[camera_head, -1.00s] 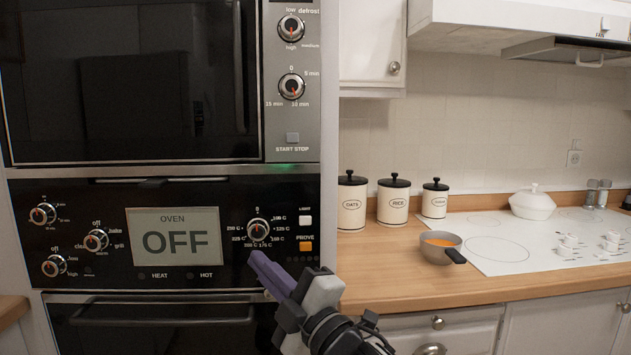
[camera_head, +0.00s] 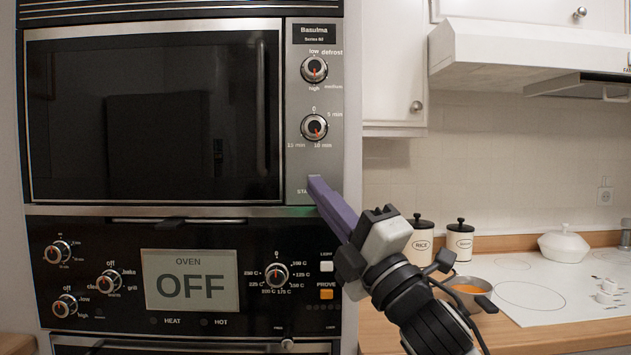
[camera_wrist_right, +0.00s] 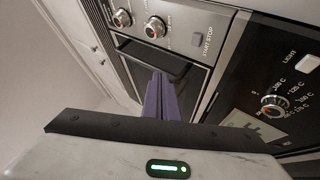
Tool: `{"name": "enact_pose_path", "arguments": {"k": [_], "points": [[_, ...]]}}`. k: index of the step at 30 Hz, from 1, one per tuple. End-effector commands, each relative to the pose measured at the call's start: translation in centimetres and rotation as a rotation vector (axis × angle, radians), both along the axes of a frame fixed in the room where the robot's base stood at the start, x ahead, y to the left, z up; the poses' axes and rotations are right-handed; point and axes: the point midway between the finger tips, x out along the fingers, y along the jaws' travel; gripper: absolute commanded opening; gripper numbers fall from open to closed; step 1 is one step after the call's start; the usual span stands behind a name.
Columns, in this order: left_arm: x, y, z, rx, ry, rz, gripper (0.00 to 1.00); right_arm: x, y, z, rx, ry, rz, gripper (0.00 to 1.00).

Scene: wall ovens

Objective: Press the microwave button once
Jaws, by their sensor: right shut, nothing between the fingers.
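The microwave (camera_head: 150,115) is built in above the oven, with its control panel on the right side. In the wrist view its START STOP button (camera_wrist_right: 197,39) is a small grey square below two round dials. In the head view the button is hidden behind the purple fingertips of my right gripper (camera_head: 318,187), and only the start of its label shows. The right gripper is shut and empty, its tips in front of the panel's lower part. I cannot tell whether the tips touch the button. My left gripper is not in view.
The oven panel (camera_head: 110,230) below has dials and a display (camera_head: 190,281) reading OFF. A range hood (camera_head: 520,60) hangs above.

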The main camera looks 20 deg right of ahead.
Motion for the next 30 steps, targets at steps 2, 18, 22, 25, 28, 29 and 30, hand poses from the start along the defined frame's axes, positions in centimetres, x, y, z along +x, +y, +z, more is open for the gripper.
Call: {"name": "enact_pose_path", "arguments": {"k": [2,18,22,25,28,29,30], "points": [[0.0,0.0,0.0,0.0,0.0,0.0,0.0,0.3,-0.1,0.0,0.0,0.0,0.0,0.0],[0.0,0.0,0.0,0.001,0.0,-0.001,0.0,6.8,-2.0,0.1,0.002,0.001,-0.001,0.0],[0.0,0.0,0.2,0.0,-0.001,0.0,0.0,7.8,-2.3,0.1,0.002,0.003,-0.001,0.0],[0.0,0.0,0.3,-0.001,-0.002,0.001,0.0,8.2,-2.3,0.0,0.002,0.001,0.001,0.0],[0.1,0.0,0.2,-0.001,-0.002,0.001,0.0,8.4,-2.4,0.0,0.002,0.001,0.001,0.0],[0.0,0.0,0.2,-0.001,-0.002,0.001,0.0,8.4,-2.4,0.0,0.002,0.001,0.001,0.0],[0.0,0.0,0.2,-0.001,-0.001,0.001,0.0,8.4,-2.4,0.0,0.002,0.001,0.001,0.0]]}}
